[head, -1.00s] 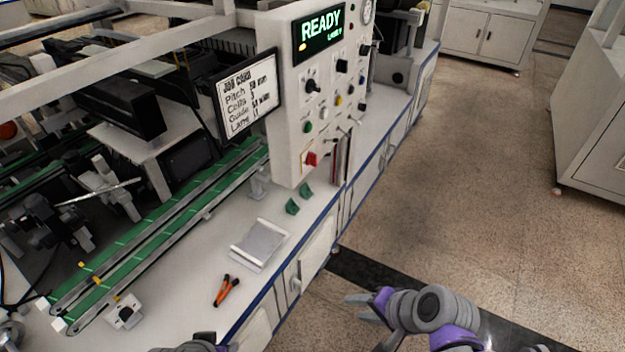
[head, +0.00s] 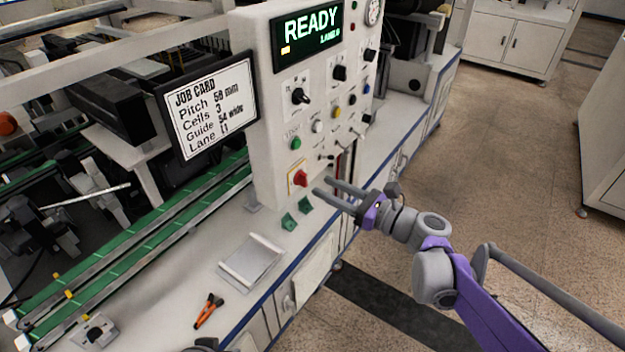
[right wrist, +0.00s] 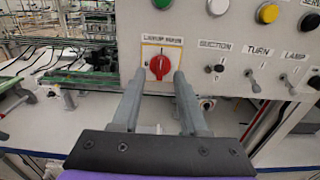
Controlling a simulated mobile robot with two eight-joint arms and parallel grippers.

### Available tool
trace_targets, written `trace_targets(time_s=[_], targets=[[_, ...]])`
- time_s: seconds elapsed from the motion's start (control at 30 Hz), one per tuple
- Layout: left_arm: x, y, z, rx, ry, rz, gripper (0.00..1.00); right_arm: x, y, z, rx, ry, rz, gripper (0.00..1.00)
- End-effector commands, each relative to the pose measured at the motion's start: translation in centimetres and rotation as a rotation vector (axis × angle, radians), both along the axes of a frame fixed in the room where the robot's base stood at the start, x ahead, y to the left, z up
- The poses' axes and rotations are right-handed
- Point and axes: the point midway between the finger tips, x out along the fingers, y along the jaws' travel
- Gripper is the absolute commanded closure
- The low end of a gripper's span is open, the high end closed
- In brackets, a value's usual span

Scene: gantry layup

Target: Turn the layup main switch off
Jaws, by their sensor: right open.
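The layup main switch is a red rotary knob (head: 300,178) on a yellow and white plate, low on the white control panel (head: 268,150). It also shows in the right wrist view as a red knob (right wrist: 160,66) with a label above it. My right gripper (head: 322,186) is open and empty, its fingers pointing at the panel just right of the knob in the head view. In the right wrist view its two fingertips (right wrist: 157,74) lie on either side of the knob's lower part, seemingly short of it. Contact cannot be told. My left gripper is not clearly visible.
The panel display (head: 308,35) reads READY. Toggle switches (right wrist: 252,80) sit right of the red knob. A job card screen (head: 208,108) stands left of the panel. Green blocks (head: 290,221), a metal tray (head: 251,262) and orange-handled pliers (head: 208,310) lie on the bench.

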Motion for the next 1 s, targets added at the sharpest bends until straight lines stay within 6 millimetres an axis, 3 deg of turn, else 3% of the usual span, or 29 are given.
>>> trace_targets(time_s=[0.1,0.3,0.67,0.9,1.0], targets=[[0.0,0.0,0.2,0.0,-0.001,0.0,0.5,1.3,1.8,0.1,0.0,0.0,0.003,0.56],[0.1,0.0,0.3,0.0,-0.001,0.0,0.5,2.5,3.5,0.0,-0.001,-0.001,0.001,0.56],[0.1,0.0,0.3,0.0,-0.001,0.0,0.5,2.8,3.9,0.0,-0.001,0.0,-0.001,0.56],[0.1,0.0,0.3,0.0,-0.001,0.0,0.5,2.8,3.9,0.0,-0.001,0.0,-0.001,0.99],[0.1,0.0,0.3,0.0,-0.001,0.0,0.5,2.8,3.8,0.0,-0.002,-0.001,-0.001,1.0]])
